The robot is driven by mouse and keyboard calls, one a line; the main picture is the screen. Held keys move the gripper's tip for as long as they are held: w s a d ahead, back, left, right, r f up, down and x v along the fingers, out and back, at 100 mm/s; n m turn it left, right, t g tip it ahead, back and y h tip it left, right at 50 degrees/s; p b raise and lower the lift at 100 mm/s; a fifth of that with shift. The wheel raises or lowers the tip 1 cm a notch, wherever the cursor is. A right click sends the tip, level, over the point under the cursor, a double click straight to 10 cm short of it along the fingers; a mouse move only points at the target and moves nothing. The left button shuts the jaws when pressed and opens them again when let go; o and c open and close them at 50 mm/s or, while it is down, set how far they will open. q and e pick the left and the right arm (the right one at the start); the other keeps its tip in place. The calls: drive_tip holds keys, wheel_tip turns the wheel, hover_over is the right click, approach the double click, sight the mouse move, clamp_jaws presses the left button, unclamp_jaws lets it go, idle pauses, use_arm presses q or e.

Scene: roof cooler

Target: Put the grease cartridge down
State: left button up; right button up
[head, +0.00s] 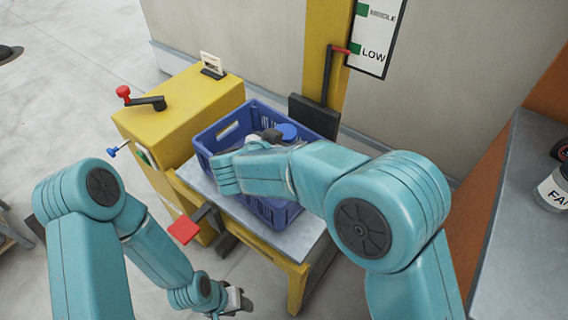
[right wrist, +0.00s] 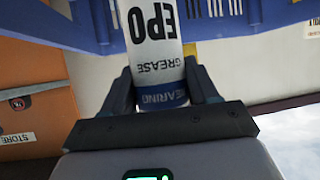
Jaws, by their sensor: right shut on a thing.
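My right gripper (head: 272,135) is over the blue crate (head: 228,119) in the head view, with my forearm hiding much of the crate's inside. In the right wrist view its two fingers (right wrist: 160,88) are shut on the sides of the grease cartridge (right wrist: 155,45), a white tube with a blue band and dark lettering. A blue round end (head: 287,131), likely the cartridge's, shows beside the gripper in the head view. I cannot tell whether the cartridge touches the crate's floor. My left gripper (head: 237,300) is low at the bottom, partly hidden; its jaw state is unclear.
The crate stands on a grey platform (head: 302,238) of a yellow lift. A yellow box (head: 185,100) with a red-knobbed lever (head: 140,99) is to the left. A yellow post (head: 327,55) and a LOW sign (head: 374,55) rise behind. A grey shelf (head: 520,220) is at right.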

wheel_tip(320, 180, down, 6)
drive_tip(key=shift+f+b, duration=0.1)
drive_tip(key=shift+b, duration=0.55)
drive_tip(key=o, duration=1.4)
drive_tip(key=shift+f, duration=0.1)
